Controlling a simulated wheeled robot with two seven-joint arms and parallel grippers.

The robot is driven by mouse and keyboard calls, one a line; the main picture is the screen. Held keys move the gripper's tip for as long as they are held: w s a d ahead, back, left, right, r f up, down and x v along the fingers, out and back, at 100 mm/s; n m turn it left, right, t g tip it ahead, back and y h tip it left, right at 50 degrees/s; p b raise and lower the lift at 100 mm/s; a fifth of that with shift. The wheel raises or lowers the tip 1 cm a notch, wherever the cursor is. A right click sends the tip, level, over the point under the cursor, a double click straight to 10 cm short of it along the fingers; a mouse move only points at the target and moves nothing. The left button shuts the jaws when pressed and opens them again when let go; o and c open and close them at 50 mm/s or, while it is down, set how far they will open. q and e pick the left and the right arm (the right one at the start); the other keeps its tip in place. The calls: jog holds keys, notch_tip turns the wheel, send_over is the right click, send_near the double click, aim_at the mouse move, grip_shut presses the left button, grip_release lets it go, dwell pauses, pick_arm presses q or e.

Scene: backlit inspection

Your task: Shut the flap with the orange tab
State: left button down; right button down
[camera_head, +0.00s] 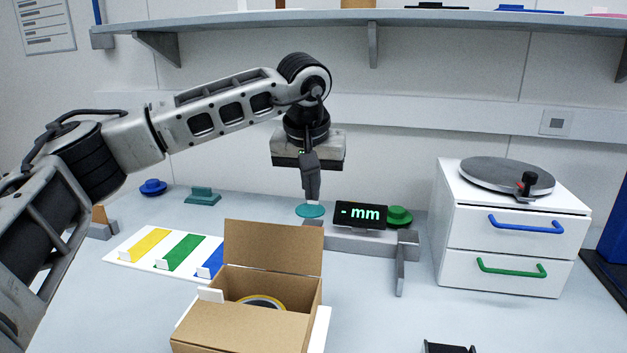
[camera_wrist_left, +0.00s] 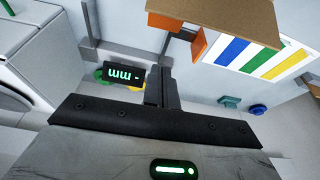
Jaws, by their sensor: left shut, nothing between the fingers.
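The cardboard box (camera_head: 190,330) stands at the front middle in the head view. Its back flap (camera_head: 272,248) stands up, open, and a front panel covers part of the opening. A round yellow-rimmed thing (camera_head: 262,301) shows inside. No orange tab shows on the flap's near side. In the left wrist view, an orange piece (camera_wrist_left: 190,42) shows by the cardboard flap (camera_wrist_left: 225,18); I cannot tell how it is joined. My left gripper (camera_head: 311,197) is shut and empty, pointing down behind the flap, apart from it.
A display (camera_head: 360,214) and its grey stand are right of the gripper, with a teal disc (camera_head: 310,211) below it. A white drawer unit (camera_head: 455,215) stands right. A white mat (camera_head: 125,251) with coloured strips lies left. A shelf (camera_head: 420,20) spans overhead.

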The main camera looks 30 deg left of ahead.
pick_arm(q)
jog(key=f, duration=0.1)
jog(key=s+f+p, duration=0.1)
jog(key=f, duration=0.2)
jog(key=shift+s+d+f+p, duration=0.3)
dwell(0.4)
